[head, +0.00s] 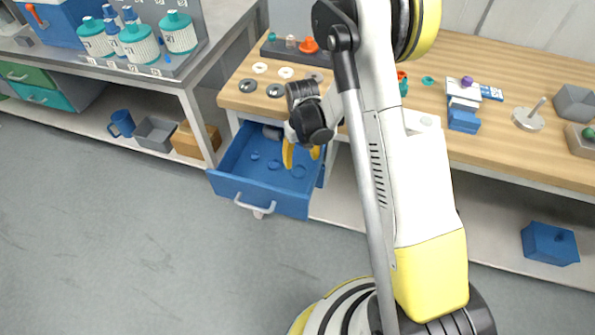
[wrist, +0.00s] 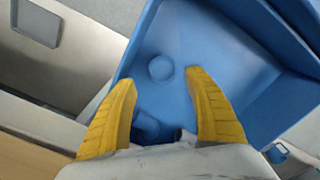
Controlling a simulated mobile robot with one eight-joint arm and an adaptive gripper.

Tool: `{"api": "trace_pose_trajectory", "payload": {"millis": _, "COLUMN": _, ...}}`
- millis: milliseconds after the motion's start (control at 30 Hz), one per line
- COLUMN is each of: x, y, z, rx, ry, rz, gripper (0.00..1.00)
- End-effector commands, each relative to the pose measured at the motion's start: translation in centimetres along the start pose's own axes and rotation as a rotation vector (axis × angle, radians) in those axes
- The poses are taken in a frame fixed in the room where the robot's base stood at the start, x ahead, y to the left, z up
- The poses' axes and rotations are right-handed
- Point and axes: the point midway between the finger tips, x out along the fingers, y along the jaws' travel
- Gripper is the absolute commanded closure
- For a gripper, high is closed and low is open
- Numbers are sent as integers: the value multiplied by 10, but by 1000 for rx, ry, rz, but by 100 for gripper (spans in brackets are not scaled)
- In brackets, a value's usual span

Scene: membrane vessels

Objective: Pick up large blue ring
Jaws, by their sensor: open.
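An open blue drawer (head: 262,196) sticks out under the wooden bench and also fills much of the wrist view (wrist: 262,105). Several low round blue pieces lie on its floor; the one at the right (head: 298,171) looks largest in the head view. I cannot tell for sure which is the large blue ring. My gripper (head: 302,154) hangs over the drawer, pointing down, with its yellow fingers apart and nothing between them. In the wrist view, one round blue piece (wrist: 161,68) lies just beyond the fingertips (wrist: 161,78). Another blue piece (wrist: 146,124) is partly hidden between the fingers.
The drawer's walls surround the fingers closely. The wooden bench (head: 490,65) above carries flat rings, a blue holder (head: 463,120) and a stand (head: 528,118). A low shelf at left holds a blue mug (head: 122,123) and a grey bin (head: 155,132). The floor in front is clear.

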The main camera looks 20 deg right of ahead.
Motion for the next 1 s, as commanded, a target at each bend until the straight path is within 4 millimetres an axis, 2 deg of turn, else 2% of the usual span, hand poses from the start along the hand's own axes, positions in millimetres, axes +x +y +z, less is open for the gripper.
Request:
{"api": "trace_pose_trajectory", "payload": {"millis": 33, "x": 11, "y": 0, "z": 0, "rx": 0, "ry": 0, "rz": 0, "gripper": 39}}
{"api": "trace_pose_trajectory", "payload": {"millis": 267, "x": 31, "y": -2, "z": -1, "rx": -1, "ry": 1, "rz": 0, "gripper": 39}}
{"api": "trace_pose_trajectory", "payload": {"millis": 500, "x": 68, "y": -4, "z": -2, "rx": 0, "ry": 1, "rz": 0, "gripper": 39}}
{"api": "trace_pose_trajectory", "payload": {"millis": 733, "x": 68, "y": -4, "z": -2, "rx": 0, "ry": 1, "rz": 0, "gripper": 39}}
{"api": "trace_pose_trajectory", "payload": {"millis": 767, "x": 68, "y": -4, "z": -2, "rx": 0, "ry": 1, "rz": 0, "gripper": 40}}
{"api": "trace_pose_trajectory", "payload": {"millis": 833, "x": 68, "y": -4, "z": -2, "rx": 0, "ry": 1, "rz": 0, "gripper": 62}}
{"api": "trace_pose_trajectory", "payload": {"millis": 1000, "x": 68, "y": -4, "z": -2, "rx": 0, "ry": 1, "rz": 0, "gripper": 63}}
